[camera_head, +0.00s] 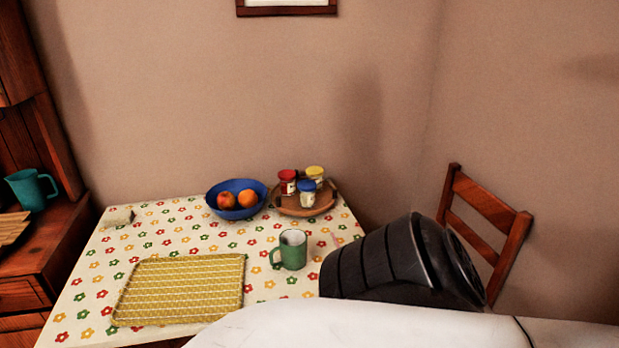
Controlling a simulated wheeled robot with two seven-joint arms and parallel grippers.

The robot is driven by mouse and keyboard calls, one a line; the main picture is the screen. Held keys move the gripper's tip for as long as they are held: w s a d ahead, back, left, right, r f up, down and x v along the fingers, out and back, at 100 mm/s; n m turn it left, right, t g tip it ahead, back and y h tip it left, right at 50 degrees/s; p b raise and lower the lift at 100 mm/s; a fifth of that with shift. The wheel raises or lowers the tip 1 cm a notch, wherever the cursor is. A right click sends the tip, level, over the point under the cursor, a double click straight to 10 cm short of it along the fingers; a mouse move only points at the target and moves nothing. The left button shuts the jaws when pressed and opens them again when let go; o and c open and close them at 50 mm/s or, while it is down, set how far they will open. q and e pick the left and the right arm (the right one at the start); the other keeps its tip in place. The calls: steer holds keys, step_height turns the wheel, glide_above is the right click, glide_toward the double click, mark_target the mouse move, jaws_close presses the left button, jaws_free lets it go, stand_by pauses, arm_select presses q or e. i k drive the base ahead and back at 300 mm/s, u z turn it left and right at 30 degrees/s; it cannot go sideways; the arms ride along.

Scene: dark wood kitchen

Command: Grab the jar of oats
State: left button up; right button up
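Three small jars stand close together on a round wooden tray (284,207) at the back right of the table. One has a red lid (288,177), one a yellow lid (315,171) and one, at the front, a blue lid (306,187). Their labels and contents are too small to read, so I cannot tell which holds oats. Neither of my grippers is in view.
The table (80,290) has a flowered cloth. A blue bowl (238,212) with orange fruit stands left of the tray. A green mug (293,256) is in front, and a yellow mat (180,290) lies front left. A wooden chair (487,206) is at the right.

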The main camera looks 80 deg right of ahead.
mark_target(307, 188)
steer(key=z, duration=1.55)
